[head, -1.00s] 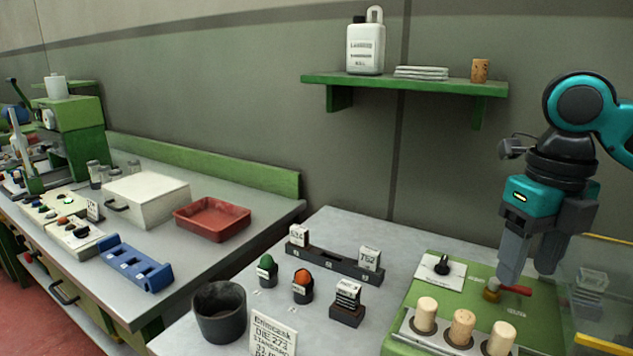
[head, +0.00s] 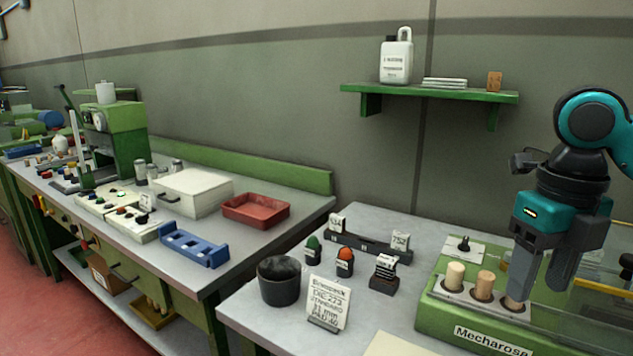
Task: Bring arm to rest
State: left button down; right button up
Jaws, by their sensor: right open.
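My right arm reaches in from the right, and its teal and dark grey gripper (head: 541,278) points down with its fingers apart and nothing seen between them. It is over the right part of the green machine (head: 450,315) labelled "Mecharosa". One finger overlaps the rightmost of three cork stoppers (head: 517,303) in the picture; I cannot tell whether they touch. The middle cork (head: 485,284) and the left cork (head: 455,274) stand upright in the pale holder, clear of the gripper. My left gripper is not in view.
A clear guard with a yellow edge (head: 600,286) stands right of the gripper. A dark cup (head: 279,281), a printed card (head: 327,302) and small knobbed pieces stand left of the machine. A green shelf (head: 430,93) is on the wall. Grey tabletop between cup and machine is partly free.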

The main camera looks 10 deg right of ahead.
jog(key=s+a+f+m+t+y, duration=0.2)
jog(key=a+f+m+t+y, duration=0.1)
jog(key=a+f+m, duration=1.35)
jog(key=s+d+f+m+h, duration=0.1)
jog(key=s+d+f+m, duration=0.2)
jog(key=s+f+m, duration=0.45)
jog(key=s+d+f+m+h, duration=0.25)
jog(key=s+f+m, duration=0.25)
jog(key=m, duration=0.6)
jog(key=w+a+f+t+y, duration=0.2)
jog(key=w+a+f+t, duration=0.1)
jog(key=w+f+t, duration=0.4)
jog(key=shift+w+f+n+t, duration=0.4)
jog(key=shift+w+f, duration=0.05)
jog(key=shift+f, duration=0.5)
jog(key=shift+a+y, duration=0.1)
jog(key=shift+y, duration=0.15)
